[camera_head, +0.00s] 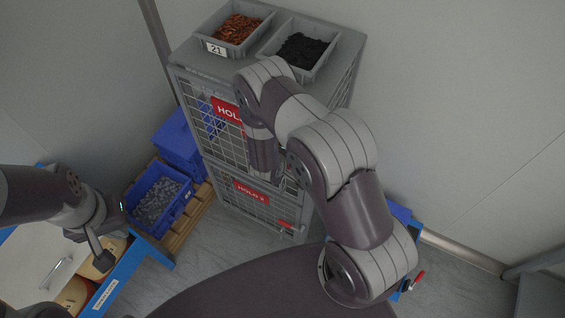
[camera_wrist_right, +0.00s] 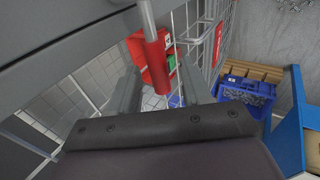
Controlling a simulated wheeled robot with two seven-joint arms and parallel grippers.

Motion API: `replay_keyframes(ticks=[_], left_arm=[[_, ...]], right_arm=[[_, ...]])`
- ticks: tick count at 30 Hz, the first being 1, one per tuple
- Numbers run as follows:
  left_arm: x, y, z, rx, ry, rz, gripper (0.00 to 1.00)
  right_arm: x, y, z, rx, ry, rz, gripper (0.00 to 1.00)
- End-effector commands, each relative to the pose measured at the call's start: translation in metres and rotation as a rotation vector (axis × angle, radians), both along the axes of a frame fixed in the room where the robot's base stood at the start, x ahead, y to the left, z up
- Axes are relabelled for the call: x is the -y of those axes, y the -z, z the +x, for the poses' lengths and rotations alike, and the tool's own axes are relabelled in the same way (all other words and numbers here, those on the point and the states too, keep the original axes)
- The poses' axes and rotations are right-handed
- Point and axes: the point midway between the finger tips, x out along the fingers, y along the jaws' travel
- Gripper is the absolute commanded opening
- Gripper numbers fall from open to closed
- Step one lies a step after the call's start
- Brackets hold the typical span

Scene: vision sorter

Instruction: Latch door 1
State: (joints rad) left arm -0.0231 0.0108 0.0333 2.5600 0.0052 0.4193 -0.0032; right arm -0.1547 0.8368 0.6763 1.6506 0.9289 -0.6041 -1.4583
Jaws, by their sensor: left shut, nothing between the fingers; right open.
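The grey cage cabinet (camera_head: 185,62) has an upper mesh door, door 1, with a red HOLD sign (camera_head: 226,110). My right arm covers the right part of that door in the head view and hides its latch. In the right wrist view a red handle grip (camera_wrist_right: 157,58) on a metal rod stands between the two fingers of my right gripper (camera_wrist_right: 161,90). The gripper is open, with no clear contact on the handle. The door mesh and red sign (camera_wrist_right: 217,45) show to the right. My left gripper (camera_head: 103,255) is shut and empty at the lower left.
The lower door has a HOLD 2 sign (camera_head: 251,192) and a red latch (camera_head: 287,224). Two grey bins (camera_head: 215,48) stand on top of the cabinet. Blue crates (camera_head: 133,207) stand on a pallet to the left. A blue-edged table (camera_head: 128,265) is below my left gripper.

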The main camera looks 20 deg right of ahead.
Motion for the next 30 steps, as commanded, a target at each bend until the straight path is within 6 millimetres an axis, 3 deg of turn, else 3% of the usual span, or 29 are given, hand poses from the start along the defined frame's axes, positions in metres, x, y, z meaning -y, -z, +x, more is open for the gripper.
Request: replay_keyframes(ticks=[5,13,18,30], left_arm=[[0.000,0.004,0.000,0.000,0.000,0.000,0.00],[0.000,0.011,0.000,0.000,0.000,0.000,0.00],[0.000,0.008,0.000,0.000,0.000,0.000,0.00],[0.000,0.008,0.000,0.000,0.000,0.000,0.00]], right_arm=[[-0.008,-0.013,-0.005,0.003,-0.003,0.001,0.48],[-0.038,-0.073,-0.032,0.003,-0.004,0.001,0.48],[-0.049,-0.099,-0.044,0.000,-0.003,0.000,0.48],[-0.052,-0.105,-0.048,-0.002,-0.001,-0.002,0.48]])
